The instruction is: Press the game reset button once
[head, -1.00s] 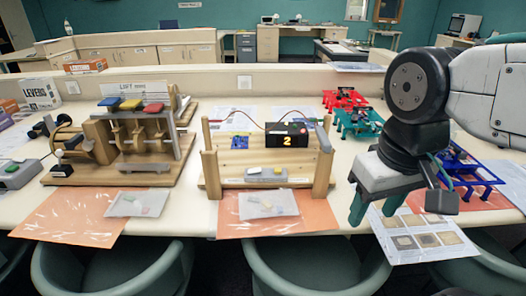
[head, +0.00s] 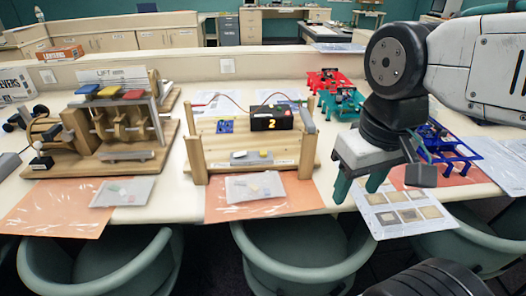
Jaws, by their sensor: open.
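A wooden game frame (head: 190,150) with two uprights stands on the table in the middle of the head view. On it sit a black box (head: 271,118) showing a yellow "2", a blue part (head: 225,126), and a grey strip (head: 262,161) low at the front with small pale pieces on it. I cannot tell which part is the game reset button; no readable label marks it. My gripper (head: 359,184) points down at the right of the frame, apart from it. Its two dark green fingers are open with nothing between them.
A wooden lift machine (head: 105,158) with coloured blocks stands at the left. Red, green and blue small stands (head: 445,148) are at the right, partly behind my arm. Clear bags and orange sheets (head: 215,205) lie along the front edge. Green chairs (head: 290,232) stand before the table.

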